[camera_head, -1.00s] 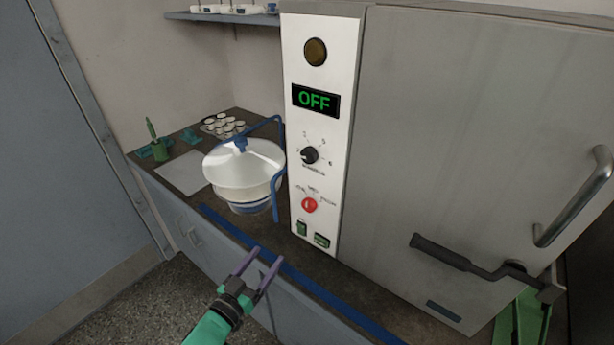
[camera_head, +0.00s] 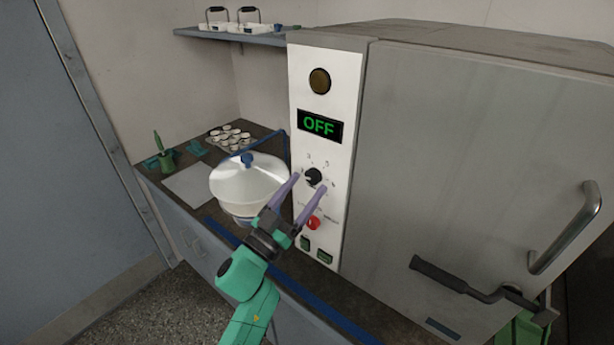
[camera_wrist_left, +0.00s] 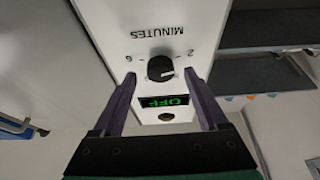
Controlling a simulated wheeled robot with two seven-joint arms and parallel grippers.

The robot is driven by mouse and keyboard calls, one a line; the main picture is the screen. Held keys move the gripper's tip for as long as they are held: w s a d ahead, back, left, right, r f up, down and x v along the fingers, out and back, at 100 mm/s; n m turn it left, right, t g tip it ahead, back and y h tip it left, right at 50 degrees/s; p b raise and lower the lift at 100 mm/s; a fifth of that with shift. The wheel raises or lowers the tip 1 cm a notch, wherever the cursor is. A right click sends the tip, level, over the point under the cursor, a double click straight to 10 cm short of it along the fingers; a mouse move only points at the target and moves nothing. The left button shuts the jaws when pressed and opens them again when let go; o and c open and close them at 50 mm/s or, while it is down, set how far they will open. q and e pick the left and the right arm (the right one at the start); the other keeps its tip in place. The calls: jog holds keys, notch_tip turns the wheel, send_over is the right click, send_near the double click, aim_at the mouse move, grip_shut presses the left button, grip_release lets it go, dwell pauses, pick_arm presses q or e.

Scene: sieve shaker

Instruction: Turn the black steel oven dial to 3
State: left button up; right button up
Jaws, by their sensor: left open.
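The black dial (camera_head: 314,176) is on the white control panel (camera_head: 299,100) of the steel oven, below a green "OFF" display (camera_head: 320,126). It also shows in the left wrist view (camera_wrist_left: 159,67), where the panel appears upside down with "MINUTES" and numerals around the dial. A pale pointer mark shows on the dial's edge. My left gripper (camera_head: 311,182) is open in front of the panel, its purple fingers on either side of the dial. In the left wrist view the fingers (camera_wrist_left: 160,78) show gaps to the dial. My right gripper is out of view.
The oven's door handle (camera_head: 570,232) and dark lever (camera_head: 450,276) are at right. A white lidded vessel (camera_head: 240,185) stands close left of the panel on the dark counter.

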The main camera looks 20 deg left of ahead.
pick_arm(q)
jog(key=shift+w+d+r, duration=0.2)
jog(key=shift+w, duration=0.45)
grip_shut()
jog(key=shift+m, duration=0.6)
jog(key=m+g+h, duration=0.1)
jog(key=m, duration=0.1)
jog(key=shift+a+m+h, duration=0.1)
jog(key=shift+m+h, duration=0.3)
jog(key=m+g+h, duration=0.1)
jog(key=m, duration=0.1)
jog(key=m+g+h, duration=0.1)
jog(key=m, duration=0.2)
jog(key=shift+a+r, duration=0.1)
jog(key=shift+a, duration=0.05)
jog(key=m+g, duration=0.1)
jog(key=m, duration=0.3)
jog(key=shift+w+a+r+m+g+h, duration=0.1)
jog(key=shift+m+g+h, duration=0.2)
jog(key=shift+g+h, duration=0.1)
jog(key=shift+r+m+g, duration=0.1)
jog(key=shift+m+g, duration=0.8)
jog(key=shift+m, duration=1.4)
